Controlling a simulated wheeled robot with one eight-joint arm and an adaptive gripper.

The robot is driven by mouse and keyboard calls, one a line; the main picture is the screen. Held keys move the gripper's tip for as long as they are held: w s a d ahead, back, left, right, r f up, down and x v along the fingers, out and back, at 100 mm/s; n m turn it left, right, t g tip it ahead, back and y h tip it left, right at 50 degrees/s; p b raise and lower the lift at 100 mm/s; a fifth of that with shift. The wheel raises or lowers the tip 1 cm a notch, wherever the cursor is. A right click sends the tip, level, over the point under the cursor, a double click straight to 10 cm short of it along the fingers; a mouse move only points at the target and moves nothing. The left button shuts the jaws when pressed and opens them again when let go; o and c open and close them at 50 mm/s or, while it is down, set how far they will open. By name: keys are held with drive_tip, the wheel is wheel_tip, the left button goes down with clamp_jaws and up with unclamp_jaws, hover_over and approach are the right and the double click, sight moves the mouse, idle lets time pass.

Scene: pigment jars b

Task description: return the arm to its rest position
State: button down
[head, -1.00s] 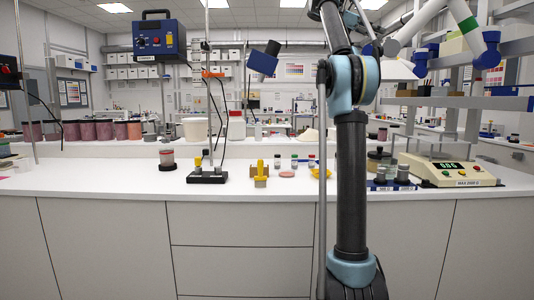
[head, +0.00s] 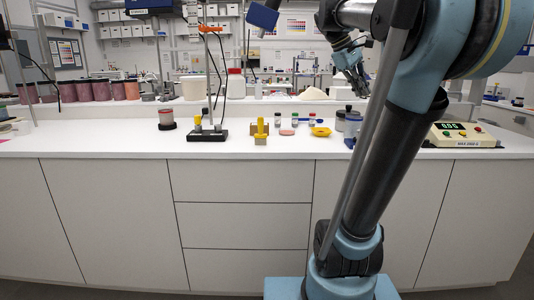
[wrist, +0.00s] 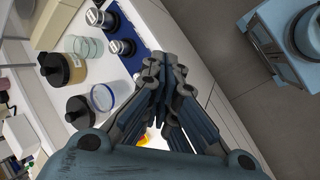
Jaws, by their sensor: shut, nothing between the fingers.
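My gripper (head: 358,82) is raised above the back right part of the white counter (head: 110,147) in the head view, with its fingers pointing down. In the wrist view my gripper (wrist: 167,72) has its fingertips together and nothing between them. My arm is folded, with its upper links leaning to the right across the head view. The gripper is apart from every jar. Part of the counter's right side is hidden behind my arm.
A scale (head: 462,136) stands on the right of the counter. A yellow dish (head: 320,131), a stand (head: 207,135) and a lidded jar (head: 166,118) stand further left. The wrist view shows a dark-lidded jar (wrist: 72,68) and a blue holder (wrist: 122,35). The floor before the drawers is clear.

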drive_tip(key=s+a+f+m+y, duration=0.2)
drive_tip(key=s+a+f, duration=0.2)
drive_tip(key=f, duration=0.9)
drive_tip(key=s+a+f+m+y, duration=0.2)
drive_tip(key=s+a+f, duration=0.2)
drive_tip(key=s+f, duration=0.4)
drive_tip(key=s+a+f+m+t+y, duration=0.1)
drive_tip(key=s+f, duration=0.6)
drive_tip(key=f, duration=1)
drive_tip(key=a+m+y, duration=0.1)
drive_tip(key=a+m, duration=0.1)
drive_tip(key=a, duration=0.1)
drive_tip(key=shift+a+f, duration=0.2)
drive_tip(key=shift+f, duration=0.2)
drive_tip(key=shift+w+f, duration=0.2)
drive_tip(key=shift+w, duration=0.2)
